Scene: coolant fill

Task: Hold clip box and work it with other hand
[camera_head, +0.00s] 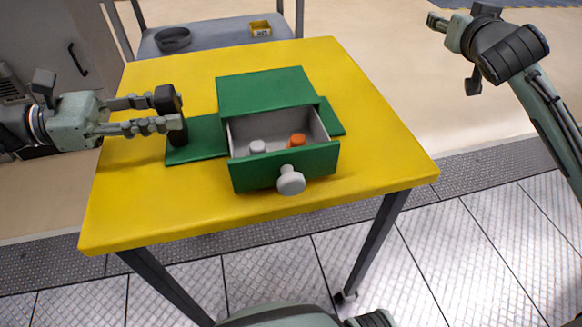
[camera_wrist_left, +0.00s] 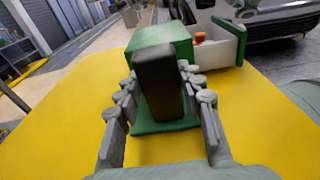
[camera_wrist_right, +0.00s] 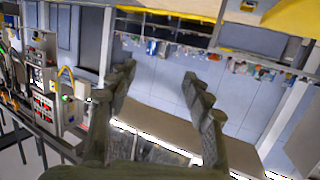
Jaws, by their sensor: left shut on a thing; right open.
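The green clip box (camera_head: 262,92) sits on a yellow table with its drawer (camera_head: 285,166) pulled open toward the front. A round pale knob (camera_head: 290,181) is on the drawer front. Inside the drawer lie a grey-white piece (camera_head: 257,146) and an orange piece (camera_head: 297,140). A dark upright grip (camera_head: 178,134) stands on the left end of the box's green base plate (camera_head: 196,138). My left gripper (camera_head: 166,112) is shut on this dark grip, which also shows in the left wrist view (camera_wrist_left: 160,85). My right gripper (camera_head: 456,54) is open and empty, raised off the table's right side.
The yellow table (camera_head: 125,215) is otherwise bare around the box. Behind it, a grey cart (camera_head: 215,42) holds a dark round dish (camera_head: 172,39) and a small yellow bin (camera_head: 260,29). Space between the box and my right gripper is clear.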

